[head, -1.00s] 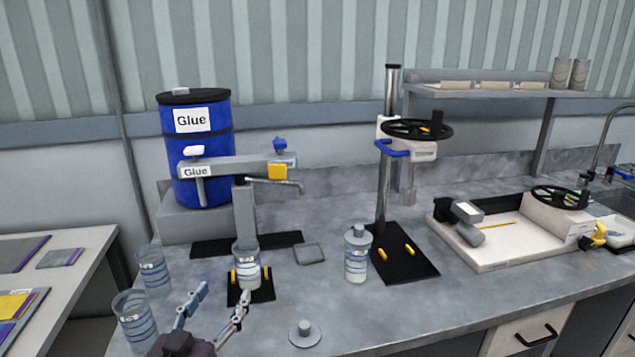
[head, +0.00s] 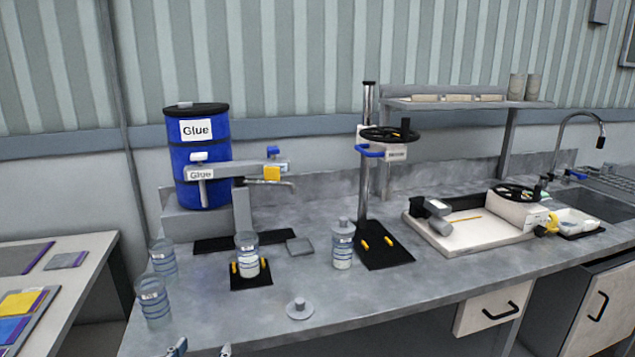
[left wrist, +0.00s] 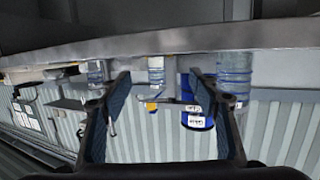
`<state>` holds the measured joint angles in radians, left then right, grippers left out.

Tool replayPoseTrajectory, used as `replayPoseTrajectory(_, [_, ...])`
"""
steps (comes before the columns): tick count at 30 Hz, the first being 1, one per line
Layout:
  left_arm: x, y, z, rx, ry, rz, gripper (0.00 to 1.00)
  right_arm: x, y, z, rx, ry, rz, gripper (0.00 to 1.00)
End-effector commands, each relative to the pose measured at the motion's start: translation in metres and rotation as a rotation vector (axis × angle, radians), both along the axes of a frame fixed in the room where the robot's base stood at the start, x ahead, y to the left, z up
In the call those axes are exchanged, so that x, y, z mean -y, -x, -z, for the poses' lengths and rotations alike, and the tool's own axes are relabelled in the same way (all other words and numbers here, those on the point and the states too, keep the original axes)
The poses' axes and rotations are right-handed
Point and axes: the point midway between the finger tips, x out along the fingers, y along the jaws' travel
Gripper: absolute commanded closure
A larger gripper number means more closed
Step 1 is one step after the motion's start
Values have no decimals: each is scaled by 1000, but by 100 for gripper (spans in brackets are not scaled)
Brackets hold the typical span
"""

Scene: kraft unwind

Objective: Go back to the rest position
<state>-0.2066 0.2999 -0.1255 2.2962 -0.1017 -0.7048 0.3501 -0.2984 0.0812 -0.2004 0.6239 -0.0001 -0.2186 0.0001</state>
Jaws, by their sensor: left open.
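My left gripper (head: 201,350) shows only its two fingertips at the bottom edge of the head view, in front of the counter. In the left wrist view the same gripper (left wrist: 158,88) has its two blue-grey fingers spread wide with nothing held between them. That view appears upside down. My right gripper is in neither view. A jar with white contents (head: 248,258) stands on the black pad under the glue dispenser (head: 240,200), apart from my left gripper.
Two empty jars (head: 153,301) stand at the counter's left end. A lidded jar (head: 342,247) stands beside the press (head: 367,160). A loose lid (head: 300,309) lies near the front edge. The blue glue drum (head: 200,155) is behind. A side table (head: 85,262) is at left.

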Motion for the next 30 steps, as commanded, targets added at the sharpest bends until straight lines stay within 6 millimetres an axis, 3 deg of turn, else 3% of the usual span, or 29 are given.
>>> replayPoseTrajectory(8, [-2,54,79,-289,-42,-32,44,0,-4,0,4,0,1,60])
replayPoseTrajectory(11, [-2,87,113,-435,-65,-33,44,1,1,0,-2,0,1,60])
replayPoseTrajectory(15, [2,147,157,-657,-95,-17,44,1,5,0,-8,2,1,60])
replayPoseTrajectory(18, [5,189,179,-799,-115,5,44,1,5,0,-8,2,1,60])
replayPoseTrajectory(25, [14,276,208,-1071,-142,71,44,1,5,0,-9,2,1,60])
replayPoseTrajectory(30, [15,261,256,-1079,-146,70,44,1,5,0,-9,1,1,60])
